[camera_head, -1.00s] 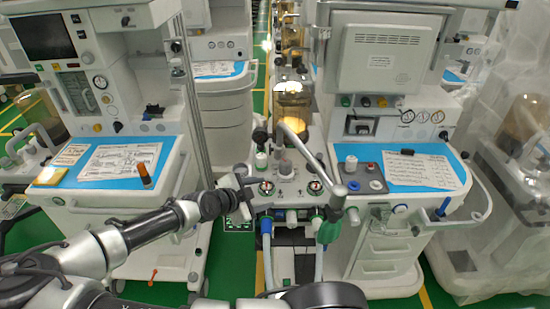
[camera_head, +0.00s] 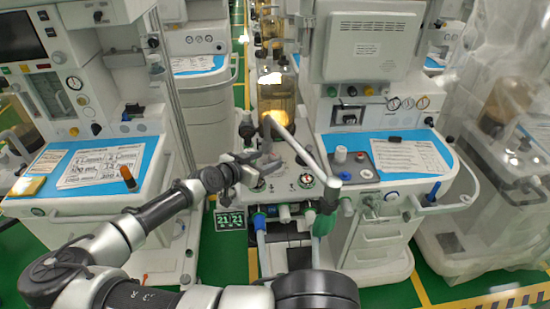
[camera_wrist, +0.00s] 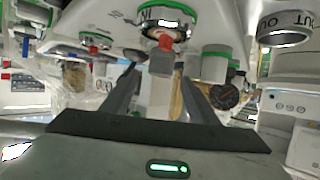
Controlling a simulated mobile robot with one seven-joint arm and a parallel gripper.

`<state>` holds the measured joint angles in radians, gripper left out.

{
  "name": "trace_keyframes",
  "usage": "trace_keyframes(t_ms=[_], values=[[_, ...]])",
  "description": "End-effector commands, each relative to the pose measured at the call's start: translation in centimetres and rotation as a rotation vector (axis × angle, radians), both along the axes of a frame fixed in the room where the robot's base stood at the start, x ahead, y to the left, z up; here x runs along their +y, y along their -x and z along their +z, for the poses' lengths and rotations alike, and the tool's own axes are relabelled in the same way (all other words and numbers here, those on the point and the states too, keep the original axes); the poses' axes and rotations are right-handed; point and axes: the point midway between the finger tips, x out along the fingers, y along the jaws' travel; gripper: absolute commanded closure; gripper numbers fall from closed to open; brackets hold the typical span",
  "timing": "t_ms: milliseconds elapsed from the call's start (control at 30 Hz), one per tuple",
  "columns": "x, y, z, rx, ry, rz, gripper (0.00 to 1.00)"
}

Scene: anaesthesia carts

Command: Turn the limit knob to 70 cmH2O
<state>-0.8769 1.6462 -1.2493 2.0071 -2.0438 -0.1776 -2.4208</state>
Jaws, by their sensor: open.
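My gripper (camera_head: 262,160) reaches over the top of the breathing block (camera_head: 284,184) on the middle cart, in the head view. In the wrist view my gripper (camera_wrist: 157,72) has its two dark fingers apart. A pale grey upright piece (camera_wrist: 161,62), which looks like the limit knob, shows between the fingers, with no clear contact. Its scale and setting cannot be read. In the head view the gripper largely hides the knob.
A bent grey tube (camera_head: 312,150) rises just right of the gripper. A glass canister (camera_head: 276,97) stands behind. Carts with blue worktops stand left (camera_head: 60,190) and right (camera_head: 435,170). Blue and green hose fittings hang at the block's front.

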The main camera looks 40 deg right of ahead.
Motion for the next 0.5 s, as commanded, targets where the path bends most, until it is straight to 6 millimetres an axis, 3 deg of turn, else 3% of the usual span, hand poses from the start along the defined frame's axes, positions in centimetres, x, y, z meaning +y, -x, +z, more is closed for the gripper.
trace_keyframes(t_ms=[200, 500], values=[[-3.5, -1.0, -1.5, -0.001, -0.001, -0.003, 0.46], [-5.1, -1.5, -2.2, 0.0, 0.0, 0.0, 0.46]])
